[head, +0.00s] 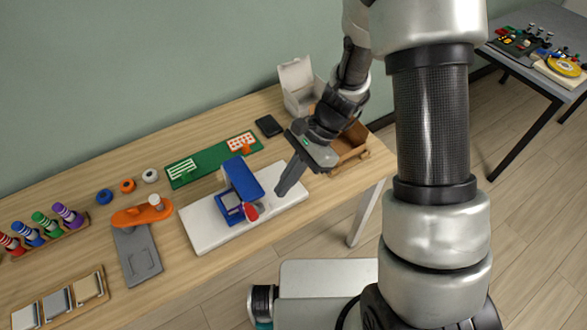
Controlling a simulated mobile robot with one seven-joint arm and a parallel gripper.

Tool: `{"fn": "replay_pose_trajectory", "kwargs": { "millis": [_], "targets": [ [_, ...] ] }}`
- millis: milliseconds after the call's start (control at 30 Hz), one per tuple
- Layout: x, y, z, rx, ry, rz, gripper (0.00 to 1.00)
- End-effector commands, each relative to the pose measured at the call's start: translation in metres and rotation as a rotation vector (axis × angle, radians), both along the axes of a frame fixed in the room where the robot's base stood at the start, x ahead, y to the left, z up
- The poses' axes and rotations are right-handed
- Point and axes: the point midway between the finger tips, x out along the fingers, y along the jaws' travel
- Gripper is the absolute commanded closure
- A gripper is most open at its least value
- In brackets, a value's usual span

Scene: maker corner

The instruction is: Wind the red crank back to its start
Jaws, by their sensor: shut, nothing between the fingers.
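The red crank (251,212) shows as a small red piece at the front right of a blue device (241,180). The device stands on a white base plate (206,236) on the wooden table. My gripper (280,192) is shut and empty, pointing down to the left over the right part of the white plate. It is to the right of the red crank and appears apart from it. The crank's arm and its exact angle are too small to tell.
A green board (212,164) lies behind the device. An orange and grey tool (138,250) is to its left, near several spools. A wooden box (352,146) and a white bin (298,82) stand at the right end. A second table (548,70) is far right.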

Motion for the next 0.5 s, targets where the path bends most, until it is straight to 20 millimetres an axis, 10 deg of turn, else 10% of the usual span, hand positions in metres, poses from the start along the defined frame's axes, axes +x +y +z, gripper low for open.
{"fn": "replay_pose_trajectory", "kwargs": {
  "millis": [500],
  "targets": [
    [-0.027, 0.045, -0.026, 0.000, 0.000, -0.002, 1.00]
  ]
}}
